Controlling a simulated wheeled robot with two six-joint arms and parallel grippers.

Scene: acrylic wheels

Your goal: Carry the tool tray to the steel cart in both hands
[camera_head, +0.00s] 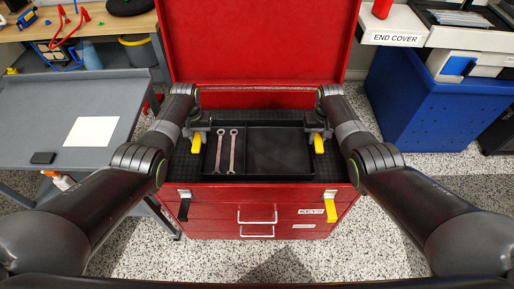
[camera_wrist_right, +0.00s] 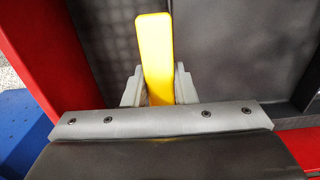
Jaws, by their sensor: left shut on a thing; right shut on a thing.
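The black tool tray (camera_head: 279,153) lies in the open top of the red tool chest. It has a divider, and two wrenches (camera_head: 226,152) lie in its left compartment. The right compartment looks empty. Yellow handles stand at its left and right ends. My left gripper (camera_head: 197,141) is shut on the left yellow handle. My right gripper (camera_head: 319,142) is shut on the right yellow handle (camera_wrist_right: 156,55), which shows upright between the fingers in the right wrist view. I cannot tell whether the tray's underside touches the chest. I cannot identify the steel cart with certainty.
The red chest (camera_head: 205,212) has a raised lid (camera_head: 262,40) behind the tray and drawers in front. A grey table (camera_head: 60,110) with a white sheet stands left. A blue bin (camera_head: 415,105) stands right. Speckled floor (camera_head: 430,170) is open at the right.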

